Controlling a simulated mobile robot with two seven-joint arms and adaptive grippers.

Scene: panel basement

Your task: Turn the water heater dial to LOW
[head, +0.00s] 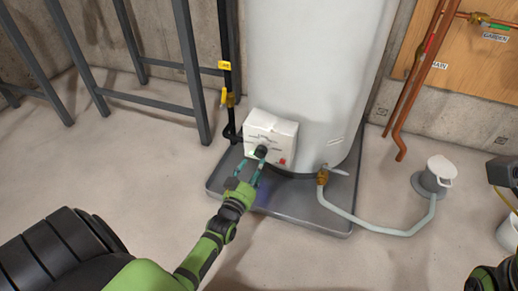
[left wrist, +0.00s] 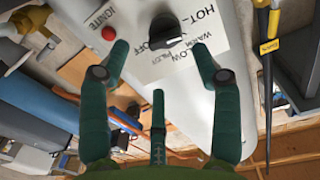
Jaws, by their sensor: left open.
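The white water heater control box (head: 271,138) sits low on the front of the tall white tank (head: 310,70). Its black dial (head: 261,151) also shows in the left wrist view (left wrist: 165,32), with HOT, WARM, LOW, PILOT and OFF lettering around it. I cannot tell surely which mark the dial points to. A red IGNITE button (left wrist: 108,33) is beside it. My left gripper (head: 254,168) is open in front of the dial. In the left wrist view its fingertips (left wrist: 160,50) stand either side of the dial, apart from it.
The tank stands in a grey drip pan (head: 333,229). A brass drain valve (head: 322,178) with a pale hose (head: 380,228) is right of the box. A black pipe with yellow tags (head: 225,65) runs at left, near a dark metal frame (head: 185,50). The front floor is clear.

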